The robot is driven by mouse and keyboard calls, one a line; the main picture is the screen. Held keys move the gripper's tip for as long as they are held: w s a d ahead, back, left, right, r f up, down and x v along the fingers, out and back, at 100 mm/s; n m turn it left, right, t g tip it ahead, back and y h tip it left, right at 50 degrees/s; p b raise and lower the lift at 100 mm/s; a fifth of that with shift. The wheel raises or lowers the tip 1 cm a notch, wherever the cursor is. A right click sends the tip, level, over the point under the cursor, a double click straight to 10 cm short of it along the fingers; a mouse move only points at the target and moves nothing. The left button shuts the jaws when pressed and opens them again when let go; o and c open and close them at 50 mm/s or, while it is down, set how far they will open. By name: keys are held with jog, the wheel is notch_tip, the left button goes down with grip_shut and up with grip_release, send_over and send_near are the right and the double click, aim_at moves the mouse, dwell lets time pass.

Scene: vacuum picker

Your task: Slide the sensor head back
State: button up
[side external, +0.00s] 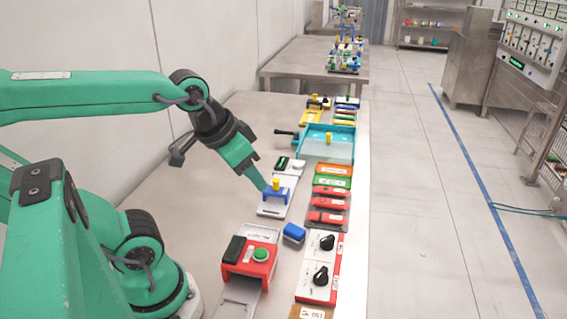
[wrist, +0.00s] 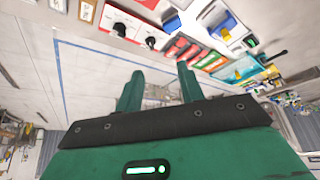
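The likely sensor head is a blue bridge-shaped carriage (side external: 276,195) with a yellow knob (side external: 276,183) on top, on a white base plate (side external: 271,209) in the middle of the bench. In the wrist view a blue part on a white base (wrist: 229,27) shows near the top edge. My gripper (side external: 263,187) is just left of the blue carriage; I cannot tell whether it touches it. In the wrist view my gripper (wrist: 158,76) has its two green fingers apart with nothing between them.
A red device with a green button (side external: 260,256), a blue block (side external: 293,233) and a red-and-white panel with black knobs (side external: 320,268) stand nearer. Red and green blocks (side external: 328,202) lie to the right. A teal tray (side external: 342,147) is behind. The bench's left side is bare.

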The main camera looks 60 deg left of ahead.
jog(key=w+a+f+n+g, duration=0.2)
jog(key=w+a+n+g, duration=0.15)
jog(key=w+a, duration=0.5)
jog(key=n+g, duration=0.2)
jog(key=n, duration=0.3)
send_near(276, 181)
jog(key=shift+s+d+f, duration=0.1)
jog(key=shift+d+f, duration=0.2)
jog(key=shift+d, duration=0.1)
jog(key=shift+a+f, duration=0.4)
jog(key=shift+f, duration=3.9)
jog(key=shift+c, duration=0.2)
grip_shut()
